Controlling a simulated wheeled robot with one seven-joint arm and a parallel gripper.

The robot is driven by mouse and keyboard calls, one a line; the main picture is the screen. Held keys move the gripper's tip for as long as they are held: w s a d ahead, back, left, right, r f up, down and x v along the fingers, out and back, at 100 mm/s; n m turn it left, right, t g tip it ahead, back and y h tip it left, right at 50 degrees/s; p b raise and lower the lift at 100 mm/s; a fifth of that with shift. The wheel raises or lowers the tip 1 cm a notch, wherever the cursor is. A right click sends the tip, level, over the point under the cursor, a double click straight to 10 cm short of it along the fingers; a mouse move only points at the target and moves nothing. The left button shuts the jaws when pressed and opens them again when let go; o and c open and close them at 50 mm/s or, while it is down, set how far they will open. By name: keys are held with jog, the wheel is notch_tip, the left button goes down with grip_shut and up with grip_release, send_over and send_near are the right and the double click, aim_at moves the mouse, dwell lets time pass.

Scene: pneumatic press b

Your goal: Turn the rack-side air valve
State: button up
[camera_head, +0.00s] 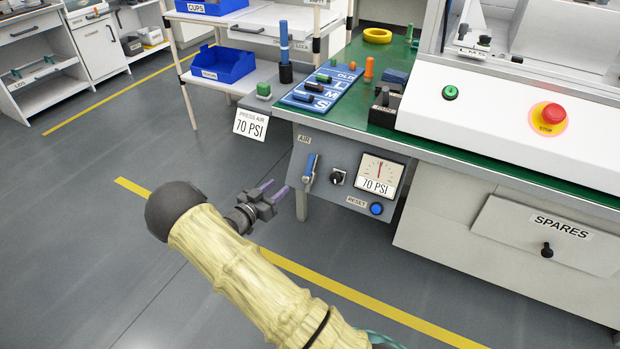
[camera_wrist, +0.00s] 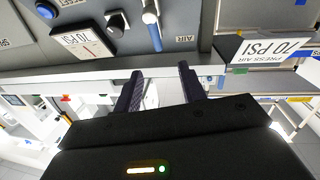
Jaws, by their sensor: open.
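The air valve is a blue lever (camera_head: 310,168) under the AIR label (camera_head: 304,140) on the grey panel (camera_head: 345,150) at the bench's left end. The lever stands nearly upright, leaning slightly. My gripper (camera_head: 273,190) is open and empty, in the air to the left of and a little below the lever, apart from it. In the wrist view the blue lever (camera_wrist: 154,35) shows near the top, beyond my open fingers (camera_wrist: 160,72), and nothing is between them. The gauge (camera_head: 376,175) on the panel is labelled 70 PSI, its needle pointing about straight up.
A black knob (camera_head: 337,177) sits close right of the lever, with a blue RESET button (camera_head: 376,208) below the gauge. A PRESS AIR 70 PSI sign (camera_head: 251,125) hangs above left. The rack (camera_head: 190,70) stands behind left. Open floor lies left of the panel.

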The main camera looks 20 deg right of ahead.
aim_at(308, 165)
jog(key=shift+s+f+h, duration=0.25)
jog(key=shift+f+h, duration=0.15)
jog(key=shift+f, duration=0.1)
jog(key=b+x, duration=0.4)
jog(key=x, duration=1.2)
jog(key=shift+w+d+f+b, duration=0.1)
jog(key=shift+d+f+b, duration=0.05)
jog(key=shift+d+b, duration=0.2)
jog(key=shift+w+d, duration=0.2)
jog(key=shift+d, duration=0.1)
grip_shut()
